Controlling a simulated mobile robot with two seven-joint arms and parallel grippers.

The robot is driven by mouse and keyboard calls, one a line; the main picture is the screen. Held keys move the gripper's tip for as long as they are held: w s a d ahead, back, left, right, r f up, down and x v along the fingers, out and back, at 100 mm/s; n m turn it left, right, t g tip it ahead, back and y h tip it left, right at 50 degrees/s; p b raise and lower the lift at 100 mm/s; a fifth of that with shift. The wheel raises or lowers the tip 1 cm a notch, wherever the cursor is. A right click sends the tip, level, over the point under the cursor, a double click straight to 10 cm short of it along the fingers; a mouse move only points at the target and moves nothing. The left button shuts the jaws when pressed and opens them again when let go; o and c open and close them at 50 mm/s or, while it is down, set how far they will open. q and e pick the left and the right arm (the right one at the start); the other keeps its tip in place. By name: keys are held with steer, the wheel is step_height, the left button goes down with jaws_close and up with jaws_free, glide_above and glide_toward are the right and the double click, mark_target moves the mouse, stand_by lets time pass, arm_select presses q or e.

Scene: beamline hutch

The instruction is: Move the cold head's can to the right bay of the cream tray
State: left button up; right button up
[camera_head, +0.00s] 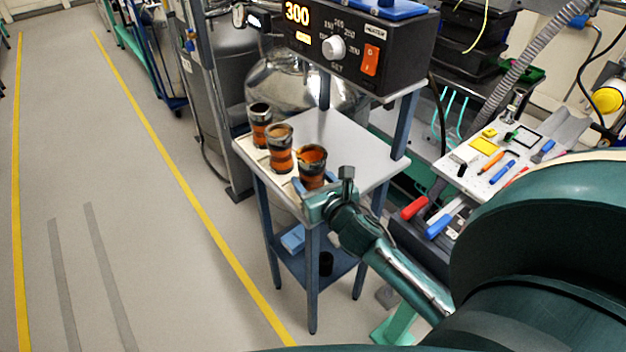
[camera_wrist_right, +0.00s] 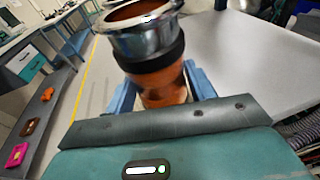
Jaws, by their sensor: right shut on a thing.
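My right gripper (camera_head: 318,197) is at the front edge of a small white-topped table, shut on the nearest of three orange and dark-banded cans. The held can (camera_head: 312,168) looks upright in the head view. In the right wrist view the can (camera_wrist_right: 155,70), with a metallic rim and black band, sits between the blue fingers of my right gripper (camera_wrist_right: 163,92). The other two cans, a middle one (camera_head: 280,150) and a far one (camera_head: 260,126), stand in a row behind it. A cream surface (camera_head: 246,147) shows beside them, probably the tray; its bays are mostly hidden. My left gripper is out of view.
The white tabletop (camera_head: 340,140) is clear right of the cans. A black heater box (camera_head: 352,45) reading 300 stands above its back edge. A white board with tools (camera_head: 500,160) lies to the right. The floor left of the table is open.

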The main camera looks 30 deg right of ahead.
steer(key=o, duration=1.1)
steer(key=shift+f, duration=0.1)
steer(key=shift+c, duration=0.2)
steer(key=shift+s, duration=0.2)
steer(key=v, duration=1.2)
steer(key=s+a+f+m+g+y, duration=0.2)
steer(key=a+f+m, duration=0.4)
steer(key=m, duration=0.9)
steer(key=s+a+f+m+g+y, duration=0.3)
steer(key=s+a+f+m, duration=0.2)
steer(key=m, duration=1.1)
steer(key=a+f, duration=0.2)
steer(key=a, duration=0.2)
steer(key=shift+f+y+b, duration=0.3)
steer(key=shift+y+b, duration=0.1)
